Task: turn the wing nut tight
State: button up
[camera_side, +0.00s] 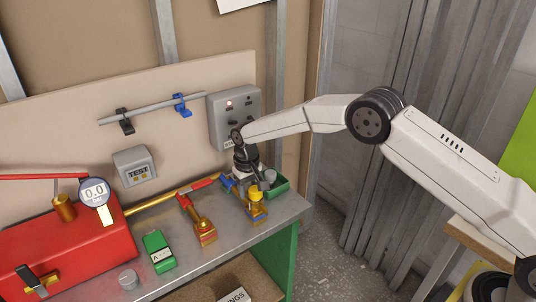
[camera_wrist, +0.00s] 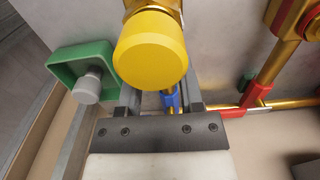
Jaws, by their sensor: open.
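I cannot clearly pick out a wing nut in either view. A brass fitting with a round yellow cap (camera_side: 257,196) stands near the right end of the metal bench. The yellow cap (camera_wrist: 150,50) looms large in the wrist view. My gripper (camera_side: 255,182) is just above and behind the cap. In the wrist view my gripper (camera_wrist: 161,96) has its two grey fingers apart, with the cap's lower edge overlapping the gap. A small blue part (camera_wrist: 171,102) shows between the fingers, and blue also shows left of the gripper (camera_side: 229,186). Contact is unclear.
A green tray (camera_side: 281,187) with a grey knob stands close right of the gripper. A red-handled brass valve (camera_side: 201,222) is to the left. A green meter (camera_side: 158,252) and red box (camera_side: 70,250) stand farther left. A grey control box (camera_side: 234,115) is behind.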

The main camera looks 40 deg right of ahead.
jog(key=shift+r, duration=3.95)
jog(key=shift+s+d, duration=0.1)
jog(key=s+d+t, duration=0.1)
jog(key=s+d, duration=0.3)
jog(key=s, duration=0.6)
jog(key=s+d+r, duration=0.1)
jog(key=s+d, duration=0.2)
jog(key=s, duration=0.7)
jog(key=s+d+t, duration=0.1)
jog(key=s+d, duration=0.3)
jog(key=s, duration=0.7)
jog(key=shift+d+r+t, duration=0.3)
jog(key=shift+d+r, duration=0.05)
